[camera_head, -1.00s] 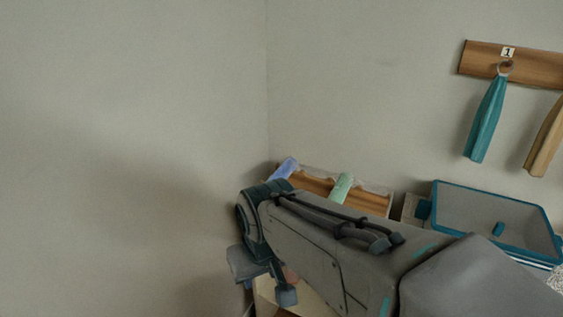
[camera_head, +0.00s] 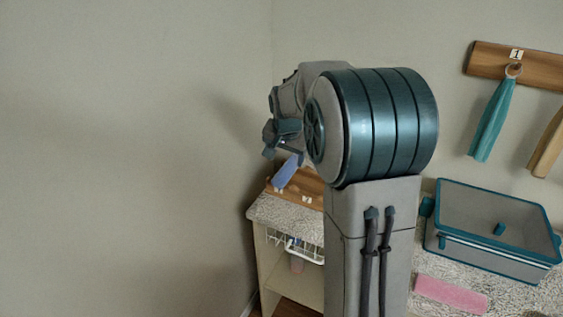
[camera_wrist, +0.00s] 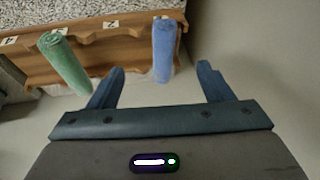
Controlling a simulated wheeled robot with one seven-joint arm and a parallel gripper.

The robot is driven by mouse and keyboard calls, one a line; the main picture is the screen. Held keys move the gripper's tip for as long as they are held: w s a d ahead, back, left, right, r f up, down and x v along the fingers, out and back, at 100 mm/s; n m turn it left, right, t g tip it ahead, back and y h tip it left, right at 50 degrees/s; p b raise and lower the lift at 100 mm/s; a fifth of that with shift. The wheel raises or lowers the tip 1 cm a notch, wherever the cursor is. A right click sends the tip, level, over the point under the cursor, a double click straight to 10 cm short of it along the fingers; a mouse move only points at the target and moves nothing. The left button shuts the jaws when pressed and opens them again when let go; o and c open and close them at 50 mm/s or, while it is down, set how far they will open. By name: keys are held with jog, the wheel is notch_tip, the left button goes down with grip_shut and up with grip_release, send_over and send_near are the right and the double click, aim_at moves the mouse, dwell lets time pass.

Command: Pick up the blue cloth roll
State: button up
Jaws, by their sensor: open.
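The blue cloth roll (camera_wrist: 164,50) lies on a wooden rack (camera_wrist: 112,52) in the wrist view, its near end pointing toward my gripper. My gripper (camera_wrist: 162,80) is open, and the roll's near end appears between the two fingers in the picture, closer to the left one. I see no contact, and the exact depth gap is unclear. In the head view the blue roll (camera_head: 286,172) shows just below my gripper (camera_head: 275,147), partly hidden by my arm. A green cloth roll (camera_wrist: 64,62) lies on the same rack to the left in the wrist view.
The rack stands on a speckled counter (camera_head: 290,214) in the corner, with a wire basket (camera_head: 292,247) beneath. Right of my arm are a teal-rimmed bin (camera_head: 490,258) and a pink cloth (camera_head: 450,294). A teal towel (camera_head: 492,120) hangs on the wall. A wall is close on the left.

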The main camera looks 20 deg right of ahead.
jog(key=m, duration=0.1)
send_near(287, 167)
jog(key=p+x, duration=0.1)
jog(key=x, duration=0.4)
jog(key=shift+w+a+p, duration=0.15)
jog(key=shift+p, duration=0.2)
jog(key=shift+p+x, duration=0.95)
jog(key=shift+x, duration=2.1)
jog(key=c, duration=1.1)
